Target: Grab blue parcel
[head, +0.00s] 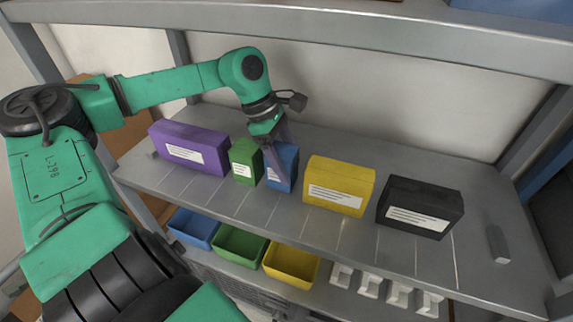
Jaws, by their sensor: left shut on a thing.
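The blue parcel (287,168) stands upright on the grey shelf, between a green parcel and a yellow parcel. It has a white label, partly hidden behind a gripper finger. My left gripper (277,163) reaches down from above and is shut on the blue parcel, with a finger across its front left side. The parcel appears to be on or very near the shelf surface. My right gripper is out of view.
A purple parcel (190,140) and the green parcel (245,172) stand left; the yellow parcel (341,174) and a black parcel (428,196) stand right. Blue, green and yellow bins (290,279) sit on the lower shelf. An upper shelf (330,35) overhangs.

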